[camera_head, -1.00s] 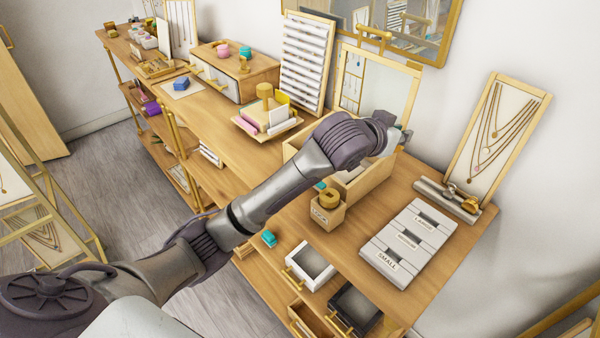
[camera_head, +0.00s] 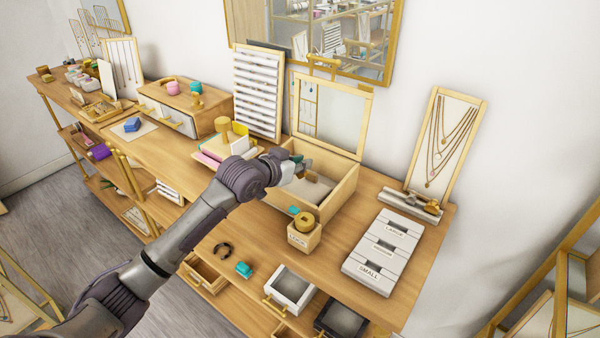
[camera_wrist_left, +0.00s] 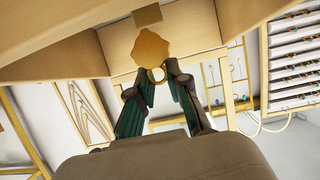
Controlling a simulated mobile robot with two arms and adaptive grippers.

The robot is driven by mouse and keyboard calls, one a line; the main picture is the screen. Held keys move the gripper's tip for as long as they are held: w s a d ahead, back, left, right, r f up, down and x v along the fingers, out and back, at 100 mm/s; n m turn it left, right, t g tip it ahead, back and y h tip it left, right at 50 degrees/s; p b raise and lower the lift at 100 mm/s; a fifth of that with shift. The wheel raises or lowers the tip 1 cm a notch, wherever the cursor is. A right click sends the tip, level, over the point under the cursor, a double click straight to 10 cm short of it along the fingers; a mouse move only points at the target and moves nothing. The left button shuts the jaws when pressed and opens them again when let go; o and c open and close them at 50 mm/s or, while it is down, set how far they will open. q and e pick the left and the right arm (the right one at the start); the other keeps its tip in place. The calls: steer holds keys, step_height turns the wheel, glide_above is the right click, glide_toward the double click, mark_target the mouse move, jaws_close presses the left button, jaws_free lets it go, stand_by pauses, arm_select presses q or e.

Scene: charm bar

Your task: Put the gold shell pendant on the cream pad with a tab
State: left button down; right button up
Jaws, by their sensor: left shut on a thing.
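The gold shell pendant (camera_wrist_left: 150,48) shows in the left wrist view, with its small ring (camera_wrist_left: 155,74) between the tips of my left gripper (camera_wrist_left: 157,80). The gripper is shut on it at the ring end. In the head view my left gripper (camera_head: 298,162) is at the open wooden box (camera_head: 340,192), over its rear left part; the pendant is hidden there. A pale cream surface (camera_head: 318,187) shows inside the box, partly covered by my gripper. I cannot tell whether it is the pad with a tab. My right gripper is not in view.
The box's raised lid (camera_head: 334,112) stands behind. A small wooden holder (camera_head: 304,236) is in front of the box. A grey size tray (camera_head: 372,262) and a necklace board (camera_head: 444,145) are to the right. Open drawers (camera_head: 290,287) stick out at the front.

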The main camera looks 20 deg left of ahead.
mark_target(299, 176)
arm_select(q)
step_height(299, 176, down, 4)
steer(key=shift+r+p, duration=0.2)
steer(key=shift+p, duration=0.3)
steer(key=shift+f, duration=0.2)
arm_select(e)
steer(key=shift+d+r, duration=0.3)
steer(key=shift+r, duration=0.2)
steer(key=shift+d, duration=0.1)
arm_select(q)
steer(key=shift+f, duration=0.2)
steer(key=c, duration=1.1)
jaws_free()
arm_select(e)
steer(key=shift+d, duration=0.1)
arm_select(q)
steer(key=shift+r, duration=0.1)
